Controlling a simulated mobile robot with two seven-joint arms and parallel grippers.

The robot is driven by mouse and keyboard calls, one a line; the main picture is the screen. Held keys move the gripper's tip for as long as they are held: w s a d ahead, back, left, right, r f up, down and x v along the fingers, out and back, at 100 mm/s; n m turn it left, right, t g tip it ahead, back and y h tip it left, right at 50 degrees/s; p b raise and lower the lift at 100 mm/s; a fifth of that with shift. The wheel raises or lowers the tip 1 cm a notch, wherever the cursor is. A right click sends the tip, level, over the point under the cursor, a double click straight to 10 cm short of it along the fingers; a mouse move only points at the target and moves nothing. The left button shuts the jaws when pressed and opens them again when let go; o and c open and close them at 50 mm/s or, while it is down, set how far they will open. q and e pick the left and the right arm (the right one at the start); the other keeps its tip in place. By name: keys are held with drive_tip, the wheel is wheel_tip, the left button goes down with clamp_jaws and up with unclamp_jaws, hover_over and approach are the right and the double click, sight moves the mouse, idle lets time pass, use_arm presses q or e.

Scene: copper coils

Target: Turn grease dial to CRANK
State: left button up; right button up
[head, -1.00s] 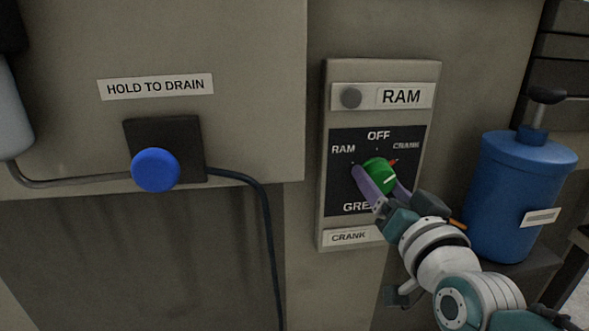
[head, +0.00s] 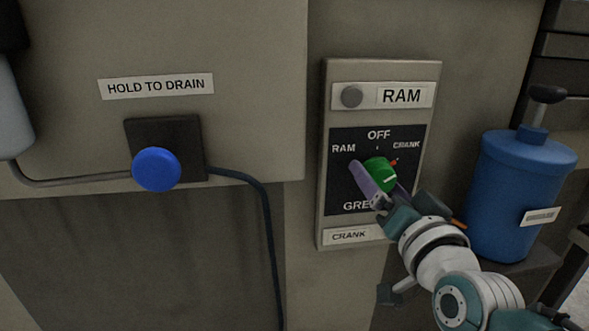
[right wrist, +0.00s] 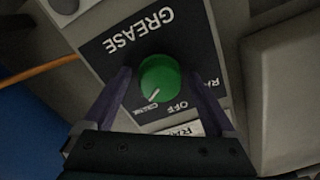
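The green grease dial (head: 380,174) sits on a black panel plate (head: 342,190) lettered RAM, OFF and CRANK, with GREASE below, partly covered in the head view. In the right wrist view the dial (right wrist: 160,72) has a white line slanting toward the CRANK lettering (right wrist: 129,111). In the head view a small red mark shows at the dial's upper right, on the CRANK side. My right gripper (head: 381,178) has its purple fingers on either side of the dial. In the right wrist view gaps show between dial and fingers (right wrist: 163,98), so it is open. My left gripper is out of view.
A grey round lamp (head: 351,96) sits beside the RAM label above the dial; a CRANK label (head: 350,236) is below. A blue canister (head: 520,195) stands close right of my right arm. A blue HOLD TO DRAIN button (head: 156,170) with a cable is at left.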

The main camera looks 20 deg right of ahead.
drive_tip(key=shift+o, duration=0.5)
drive_tip(key=shift+s, duration=0.1)
drive_tip(key=shift+s+a, duration=0.1)
drive_tip(key=shift+s, duration=0.25)
drive_tip(key=p+v, duration=0.2)
drive_tip(key=v, duration=0.7)
